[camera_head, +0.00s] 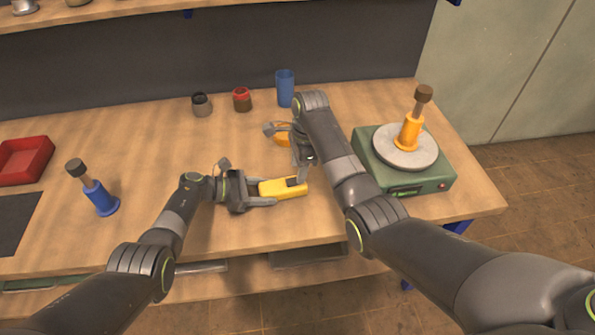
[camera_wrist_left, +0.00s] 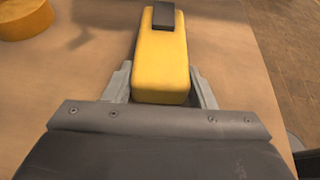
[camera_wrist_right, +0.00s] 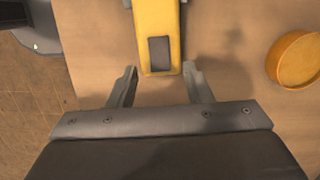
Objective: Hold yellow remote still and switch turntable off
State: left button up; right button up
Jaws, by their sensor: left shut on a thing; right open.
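The yellow remote (camera_head: 272,189) lies low over the wooden table, with a dark switch (camera_wrist_right: 159,52) on its top face near the end away from my left gripper. My left gripper (camera_head: 277,192) is shut on the remote's near end, one finger on each side, as the left wrist view (camera_wrist_left: 148,82) shows. My right gripper (camera_wrist_right: 160,72) is open and empty, its fingertips just by the remote's switch end. In the head view it comes down over that end. The turntable (camera_head: 372,158) is a green box with a grey disc at the table's right, bearing an orange-and-brown handled piece (camera_head: 410,133).
A yellow-orange round piece (camera_wrist_right: 297,60) lies behind the grippers. A dark jar (camera_head: 201,105), a red jar (camera_head: 242,100) and a blue cup (camera_head: 285,88) stand at the back. A blue handled piece (camera_head: 98,197) and red tray (camera_head: 40,160) are at the left.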

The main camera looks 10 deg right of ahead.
jog(key=r, duration=0.5)
jog(key=shift+d, duration=0.35)
pick_arm(q)
jog(key=o, duration=1.2)
